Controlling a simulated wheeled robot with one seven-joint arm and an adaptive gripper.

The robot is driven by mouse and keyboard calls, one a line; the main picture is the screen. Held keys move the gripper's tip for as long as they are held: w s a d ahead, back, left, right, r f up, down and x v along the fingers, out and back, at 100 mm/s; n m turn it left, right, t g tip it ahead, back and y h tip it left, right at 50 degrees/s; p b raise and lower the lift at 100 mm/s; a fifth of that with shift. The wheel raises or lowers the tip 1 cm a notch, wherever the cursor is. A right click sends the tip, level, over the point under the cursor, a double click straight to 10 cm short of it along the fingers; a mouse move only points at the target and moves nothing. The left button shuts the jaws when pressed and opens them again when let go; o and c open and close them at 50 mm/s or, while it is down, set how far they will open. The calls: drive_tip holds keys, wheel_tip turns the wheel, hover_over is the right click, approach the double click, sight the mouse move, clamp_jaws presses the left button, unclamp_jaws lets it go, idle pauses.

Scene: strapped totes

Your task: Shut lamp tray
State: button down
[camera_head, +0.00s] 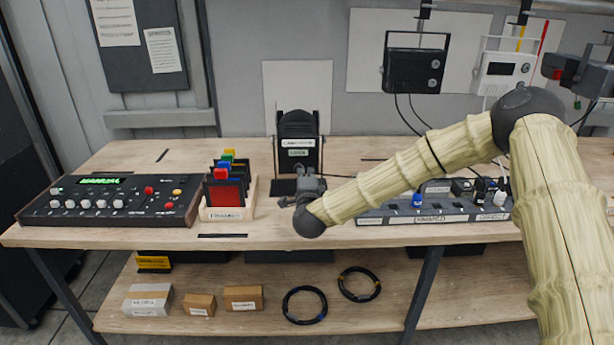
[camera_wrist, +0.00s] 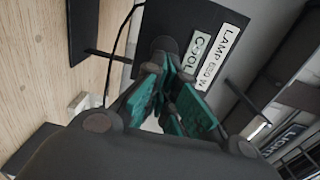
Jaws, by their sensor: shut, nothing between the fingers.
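A black lamp unit (camera_head: 297,130) with white labels on its front stands at the middle back of the bench. In the wrist view its dark plate (camera_wrist: 205,18) carries labels reading LAMP 650 W and COOL. A dark flat part (camera_head: 283,187) lies at its foot; whether this is the lamp tray I cannot tell. My gripper (camera_head: 308,184) is in front of the lamp unit and hides part of its lower front. In the wrist view my gripper (camera_wrist: 168,82) has teal-padded fingers, shut and empty, close to a dark rounded part (camera_wrist: 164,46) below the labels; contact is unclear.
A control panel (camera_head: 108,200) and a wooden rack of coloured cards (camera_head: 228,213) stand to the left. A long labelled strip with plugs (camera_head: 436,212) lies to the right, under my arm. Boxes (camera_head: 148,300) and coiled cables (camera_head: 304,305) sit on the lower shelf.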

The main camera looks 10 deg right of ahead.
drive_tip(key=s+a+b, duration=0.2)
drive_tip(key=s+b, duration=0.2)
drive_tip(key=s, duration=0.8)
drive_tip(key=s+a+f+n+g+y, duration=0.1)
drive_tip(key=s+f+n+g+y, duration=0.2)
drive_tip(key=s+f, duration=0.5)
drive_tip(key=s+a+f+n+g, duration=0.15)
drive_tip(key=s+f+n, duration=0.3)
drive_tip(key=f, duration=0.85)
drive_tip(key=s+a+f+n+g+y, duration=0.1)
drive_tip(key=s+f+n+g+y, duration=0.2)
drive_tip(key=s+f, duration=0.55)
drive_tip(key=s+d+f+n+g+h, duration=0.1)
drive_tip(key=s+d+f+n+g, duration=0.2)
drive_tip(key=s, duration=0.6)
drive_tip(key=s+d+f+n+g+h, duration=0.1)
drive_tip(key=s+d+f, duration=0.4)
drive_tip(key=s, duration=0.5)
drive_tip(key=s+d+f+n+g+h, duration=0.1)
drive_tip(key=s+d+f+n+g, duration=0.3)
drive_tip(key=s, duration=0.6)
wheel_tip(320, 180, down, 3)
drive_tip(key=shift+d+f+n+g+h, duration=0.2)
drive_tip(key=shift+d+n+g+h, duration=0.15)
drive_tip(key=shift+g, duration=0.7)
drive_tip(key=shift+d, duration=0.1)
